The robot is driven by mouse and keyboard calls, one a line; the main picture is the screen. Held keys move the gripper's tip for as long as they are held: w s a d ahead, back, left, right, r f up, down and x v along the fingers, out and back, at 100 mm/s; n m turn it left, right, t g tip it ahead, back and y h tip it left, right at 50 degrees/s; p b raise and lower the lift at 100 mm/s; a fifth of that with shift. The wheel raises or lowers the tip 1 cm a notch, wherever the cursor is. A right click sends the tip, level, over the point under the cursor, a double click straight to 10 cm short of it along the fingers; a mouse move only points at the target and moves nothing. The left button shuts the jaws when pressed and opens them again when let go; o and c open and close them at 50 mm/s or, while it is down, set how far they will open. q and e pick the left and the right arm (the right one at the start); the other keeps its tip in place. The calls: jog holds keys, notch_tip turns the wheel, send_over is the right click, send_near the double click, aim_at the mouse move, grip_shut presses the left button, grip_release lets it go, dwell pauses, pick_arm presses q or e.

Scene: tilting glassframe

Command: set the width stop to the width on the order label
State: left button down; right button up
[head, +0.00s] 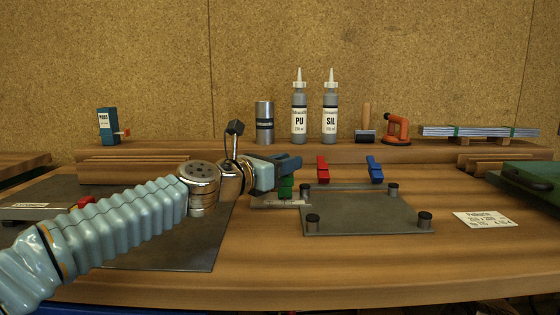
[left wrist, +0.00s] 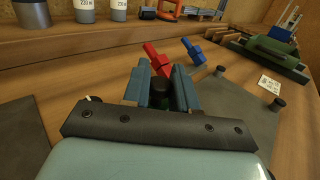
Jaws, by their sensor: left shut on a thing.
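My left gripper (head: 289,164) comes in from the left and is shut at the left edge of the grey plate (head: 355,215). It is on a green stop (head: 286,189), which shows just below the fingers above a light strip (head: 279,203). In the left wrist view a dark round knob (left wrist: 160,86) sits between the two blue fingers (left wrist: 160,88); the scale is hidden there. The order label (head: 484,219) lies flat on the bench right of the plate, its print too small to read surely. It also shows in the left wrist view (left wrist: 269,85). My right gripper is not in view.
Dark posts (head: 312,221) stand at the plate's corners. A red clamp (head: 322,168) and a blue clamp (head: 375,168) are behind it. Bottles (head: 299,122), a can (head: 264,123) and an orange tool (head: 396,128) stand on the back ledge. The front bench is clear.

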pick_arm(q)
jog(key=shift+a+r, duration=0.15)
jog(key=shift+r, duration=0.05)
jog(key=c, duration=1)
grip_release()
jog(key=shift+f, duration=0.1)
jog(key=shift+s+a+b, duration=0.2)
jog(key=shift+b, duration=0.1)
jog(key=b+v, duration=0.4)
jog(key=v, duration=0.8)
jog(key=shift+b, duration=0.4)
jog(key=shift+s+a, duration=0.4)
jog(key=shift+s, duration=0.05)
